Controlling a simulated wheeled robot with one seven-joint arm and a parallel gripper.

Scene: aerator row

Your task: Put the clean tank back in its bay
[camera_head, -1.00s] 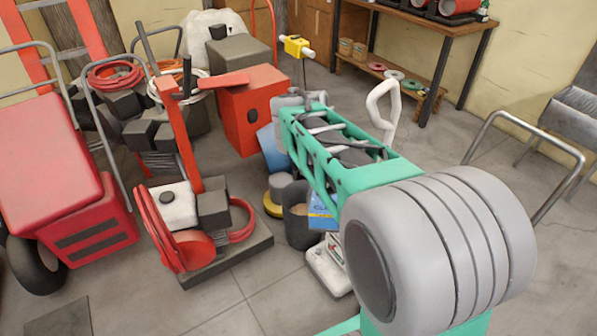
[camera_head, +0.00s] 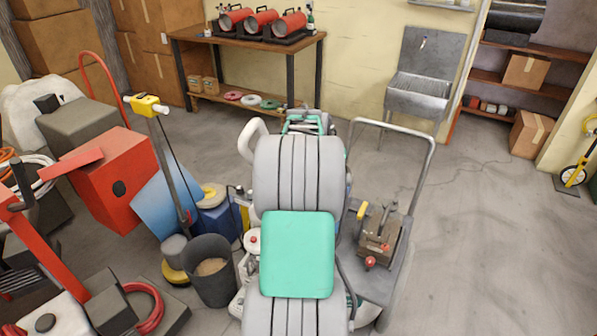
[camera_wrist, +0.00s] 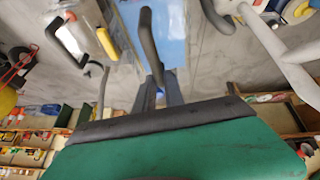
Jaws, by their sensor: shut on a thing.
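My gripper (camera_wrist: 159,92) shows in the wrist view as two narrow dark fingers beyond its green body. The fingers are shut at the lower end of a dark grey bar. The bar runs up in front of a pale blue surface, which I take to be the clean tank (camera_wrist: 170,28) and its handle. In the head view my grey and teal arm hides the gripper and most of what it holds. A white machine (camera_head: 246,300) stands partly behind the arm. The bay cannot be made out in either view.
A grey bucket (camera_head: 211,285), a blue panel (camera_head: 160,215) and an orange box (camera_head: 112,180) stand left of the arm. A cart (camera_head: 393,275) with a tall handle stands close on the right. A workbench (camera_head: 250,37) is at the back. Floor at the right is free.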

